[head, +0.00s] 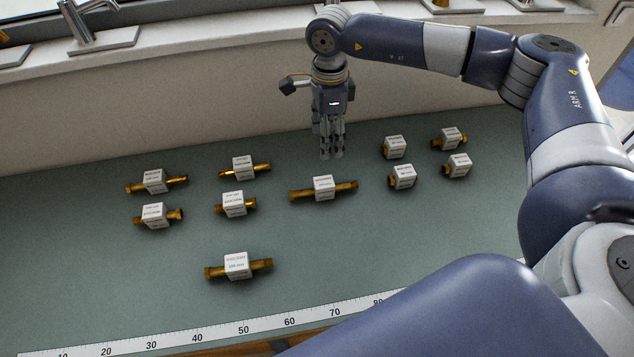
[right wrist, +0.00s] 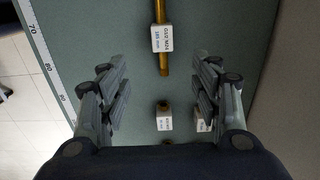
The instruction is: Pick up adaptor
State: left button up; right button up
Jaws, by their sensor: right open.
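Several brass fittings with white label blocks lie on the green bench mat; I cannot read which one is the adaptor. A long one (head: 345,186) lies in the middle of the head view, and a long brass piece (right wrist: 163,63) also shows in the right wrist view. Short fittings lie to its right, one nearer (head: 402,177) and one farther back (head: 394,147). My right gripper (head: 332,155) points down just behind the long middle piece, touching nothing that I can see. In the right wrist view its fingers (right wrist: 160,92) are spread and empty. My left gripper is out of view.
More labelled fittings lie at left (head: 155,181) and front (head: 237,265). Two others lie at far right (head: 450,138). A white ruler (head: 245,327) runs along the mat's front edge. A wall with a sill of taps (head: 95,35) rises behind. The mat (head: 330,245) is clear at front centre.

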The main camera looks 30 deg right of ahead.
jog(key=f, duration=0.2)
jog(key=b, duration=0.6)
send_near(323, 182)
jog(key=shift+w+d, duration=0.15)
jog(key=shift+d, duration=0.1)
notch_tip(323, 182, down, 5)
jog(key=shift+f+p, duration=0.1)
jog(key=shift+p, duration=0.55)
notch_tip(323, 182, down, 5)
jog(key=p, duration=0.2)
jog(key=shift+a+r+p, duration=0.15)
jog(key=shift+r+p, duration=0.05)
jog(key=shift+p, duration=0.1)
jog(key=shift+f, duration=0.3)
jog(key=c, duration=1.3)
